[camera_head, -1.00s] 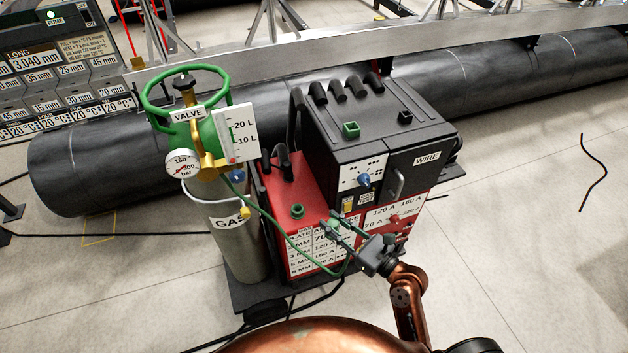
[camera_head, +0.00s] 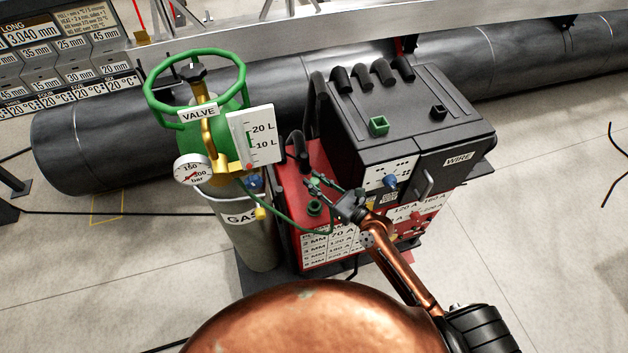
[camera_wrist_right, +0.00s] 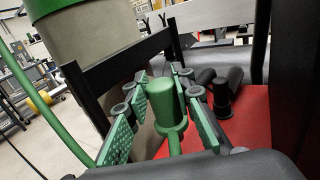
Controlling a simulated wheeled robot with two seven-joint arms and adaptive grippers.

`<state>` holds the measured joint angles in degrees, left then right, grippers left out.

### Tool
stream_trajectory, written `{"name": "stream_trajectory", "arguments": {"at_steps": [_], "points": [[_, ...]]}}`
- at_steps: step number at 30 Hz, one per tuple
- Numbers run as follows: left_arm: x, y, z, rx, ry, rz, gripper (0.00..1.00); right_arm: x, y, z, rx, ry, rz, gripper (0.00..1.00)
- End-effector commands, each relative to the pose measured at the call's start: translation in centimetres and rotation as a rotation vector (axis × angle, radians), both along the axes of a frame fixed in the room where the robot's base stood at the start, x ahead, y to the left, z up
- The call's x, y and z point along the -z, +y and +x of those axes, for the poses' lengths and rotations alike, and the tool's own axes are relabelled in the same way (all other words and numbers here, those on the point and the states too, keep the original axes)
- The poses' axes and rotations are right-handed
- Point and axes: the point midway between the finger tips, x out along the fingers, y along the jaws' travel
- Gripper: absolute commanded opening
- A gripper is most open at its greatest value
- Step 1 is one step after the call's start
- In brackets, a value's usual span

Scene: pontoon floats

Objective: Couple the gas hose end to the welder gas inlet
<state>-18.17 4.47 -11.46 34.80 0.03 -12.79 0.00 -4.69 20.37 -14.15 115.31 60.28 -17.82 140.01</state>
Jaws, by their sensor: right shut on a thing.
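The welder (camera_head: 305,160) is a red and black box with a round green socket, the likely gas inlet (camera_head: 315,208), on its low red top. The thin green gas hose (camera_head: 285,221) runs from the gas cylinder to the gripper. My left gripper is out of view.
The gas cylinder (camera_head: 247,240) with green valve wheel (camera_head: 196,80), gauge (camera_head: 193,169) and flow scale (camera_head: 252,138) stands left of the welder. Black handles (camera_head: 297,148) rise near the socket. A large dark pipe (camera_head: 90,140) lies behind. Floor at right is mostly clear.

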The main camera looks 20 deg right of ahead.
Motion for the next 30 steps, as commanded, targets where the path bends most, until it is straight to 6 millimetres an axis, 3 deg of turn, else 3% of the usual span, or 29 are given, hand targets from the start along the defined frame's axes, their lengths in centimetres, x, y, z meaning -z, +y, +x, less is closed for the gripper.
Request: {"name": "stream_trajectory", "arguments": {"at_steps": [4, 12, 15, 25, 30], "points": [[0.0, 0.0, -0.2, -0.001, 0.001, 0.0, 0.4, 0.2, 0.0, 0.3, 0.002, -0.001, -0.002, 0.0], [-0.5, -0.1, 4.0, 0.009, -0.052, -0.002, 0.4, 0.1, 0.1, 0.2, 0.0, -0.001, -0.002, 0.0], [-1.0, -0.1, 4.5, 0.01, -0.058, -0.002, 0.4, 0.0, 0.0, 0.1, 0.0, 0.001, -0.003, 0.0], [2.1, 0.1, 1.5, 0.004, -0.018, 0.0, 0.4, 3.7, 0.0, 0.1, 0.0, 0.001, -0.004, 0.0], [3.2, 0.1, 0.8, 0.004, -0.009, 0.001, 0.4, 5.0, 0.0, 0.2, 0.0, 0.001, -0.003, 0.0]]}}
